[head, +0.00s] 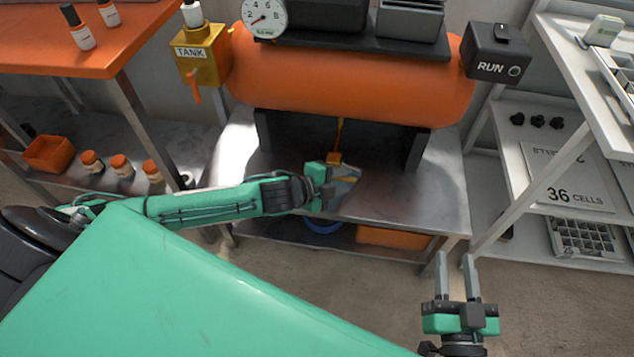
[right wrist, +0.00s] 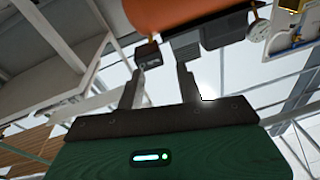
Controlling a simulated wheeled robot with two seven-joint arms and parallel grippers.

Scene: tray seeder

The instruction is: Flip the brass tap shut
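The brass tap (head: 334,157) hangs at the lower end of a thin yellow pipe under the orange tank (head: 350,95), above the metal bench. My left gripper (head: 352,178) is right at the tap, just below and to the right of its body. A yellow piece, likely its lever, shows among the grey fingers. The fingers partly hide it, so I cannot tell whether they touch or grip it. My right gripper (head: 455,262) is open and empty, low at the right; its spread fingers also show in the right wrist view (right wrist: 160,85).
A gauge (head: 265,17) and a yellow TANK valve block (head: 203,55) with an orange lever are at the tank's left. A black RUN box (head: 497,52) is at its right. Dark tank supports flank the tap. Shelves stand on both sides.

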